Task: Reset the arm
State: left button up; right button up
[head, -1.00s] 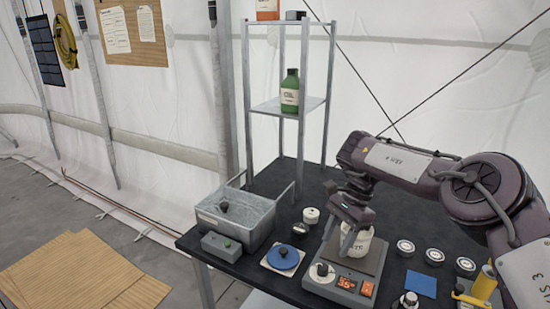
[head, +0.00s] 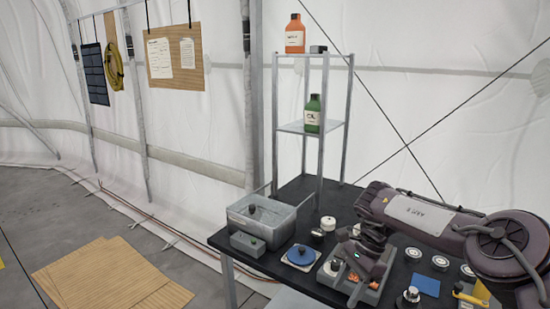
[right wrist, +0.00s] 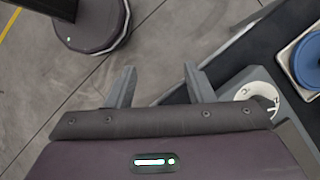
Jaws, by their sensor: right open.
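My right arm (head: 425,212) reaches in from the right in the head view. Its gripper (head: 368,278) is over the front part of the black table, in front of the scale. In the right wrist view the two fingers (right wrist: 157,72) are spread with nothing between them, and floor shows past them. The scale (head: 330,268) is partly covered by the gripper; its white dial also shows in the right wrist view (right wrist: 258,92). The white container is not clearly visible behind the arm. My left gripper is out of view.
A metal bin (head: 265,218), a grey box (head: 247,244) and a blue disc (head: 301,255) lie left of the gripper. A metal rack (head: 320,127) holds a green bottle (head: 312,114) and orange bottle (head: 295,36). Several round pieces and a blue card (head: 426,284) lie right.

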jog(key=s+a+f+m+t+y, duration=0.2)
jog(key=s+a+f+m, duration=0.2)
jog(key=a+f+m, duration=0.5)
jog(key=s+a+f+m+t+y, duration=0.2)
jog(key=s+a+f+m+y, duration=0.1)
jog(key=a+f+m, duration=0.65)
jog(key=s+a+f+m+t+y, duration=0.2)
jog(key=s+a+f+m, duration=0.3)
jog(key=f, duration=0.6)
jog(key=s+d+f+m+t+h, duration=0.1)
jog(key=s+d+f+m+h, duration=0.2)
jog(key=s+d+f+m, duration=0.45)
jog(key=s+d+f+m+t+h, duration=0.1)
jog(key=s+d+f+m+h, duration=0.25)
jog(key=f+m, duration=0.7)
jog(key=s+d+f+m+g+h, duration=0.1)
jog(key=s+d+f+m, duration=0.2)
jog(key=s+d, duration=0.3)
jog(key=s+d+f+m+g+h, duration=0.2)
jog(key=s+d+m, duration=0.4)
jog(key=s, duration=0.7)
jog(key=s+d+f+m+g+h, duration=0.1)
jog(key=s+d+f+m, duration=0.3)
jog(key=s, duration=0.5)
jog(key=shift+s+d+m+h, duration=0.3)
jog(key=shift+d+m+h, duration=0.2)
jog(key=shift+d, duration=0.6)
